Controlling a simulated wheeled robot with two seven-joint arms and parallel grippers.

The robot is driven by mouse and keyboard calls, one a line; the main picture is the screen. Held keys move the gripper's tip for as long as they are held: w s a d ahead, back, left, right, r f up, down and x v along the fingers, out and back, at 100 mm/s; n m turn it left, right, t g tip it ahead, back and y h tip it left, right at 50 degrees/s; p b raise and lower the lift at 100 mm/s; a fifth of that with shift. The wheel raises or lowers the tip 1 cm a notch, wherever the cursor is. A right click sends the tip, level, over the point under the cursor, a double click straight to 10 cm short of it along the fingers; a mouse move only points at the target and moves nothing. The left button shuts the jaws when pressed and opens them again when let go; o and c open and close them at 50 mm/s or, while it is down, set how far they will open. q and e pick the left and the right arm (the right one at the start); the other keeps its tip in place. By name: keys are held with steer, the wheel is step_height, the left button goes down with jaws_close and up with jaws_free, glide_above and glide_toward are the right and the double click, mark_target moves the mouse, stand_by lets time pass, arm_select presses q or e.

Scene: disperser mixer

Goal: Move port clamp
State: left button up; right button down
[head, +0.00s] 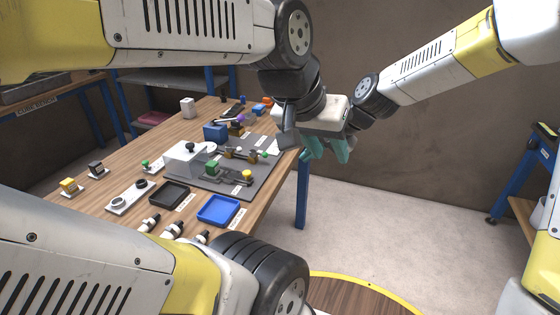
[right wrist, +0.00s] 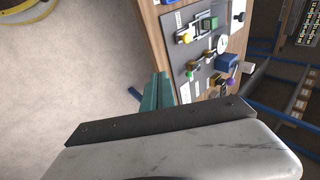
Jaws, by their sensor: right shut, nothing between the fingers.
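Clamp-like fittings lie on a grey mat (head: 205,187): a metal piece with a green block (head: 212,168) and a yellow knob (head: 247,175), and behind it a brass-coloured piece (head: 238,153) with a green knob. I cannot tell which is the port clamp. They also show in the right wrist view, with the yellow knob (right wrist: 187,38) and green knob (right wrist: 189,74). My right gripper (head: 329,152) has teal fingers, is shut and empty, and hangs off the table's right edge, clear of the fittings. Its fingers also show in the right wrist view (right wrist: 158,92). My left gripper is out of view.
A white block with a black knob (head: 182,160) stands at the mat's left. A black tray (head: 155,199) and a blue tray (head: 218,222) are in front. A blue box (head: 213,132) stands behind. Small bottles (head: 150,222) line the near edge. Open floor (head: 400,200) lies right of the table.

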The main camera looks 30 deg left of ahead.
mark_target(244, 173)
steer(key=shift+m+g+y, duration=0.4)
steer(key=shift+g+y, duration=0.1)
steer(key=x, duration=0.5)
steer(key=a+r+x, duration=0.1)
steer(key=x, duration=0.4)
steer(key=s+a+x, duration=0.1)
steer(key=x, duration=0.4)
steer(key=shift+a+r, duration=0.1)
steer(key=shift+a, duration=0.05)
steer(key=a, duration=0.1)
steer(key=a+f, duration=0.1)
steer(key=a, duration=0.1)
steer(key=shift+w+a, duration=0.1)
steer(key=shift+a, duration=0.05)
steer(key=shift+w+a+f, duration=0.1)
steer(key=shift+a, duration=0.4)
steer(key=a, duration=0.4)
steer(key=shift+s+a, duration=0.3)
steer(key=shift+a, duration=0.05)
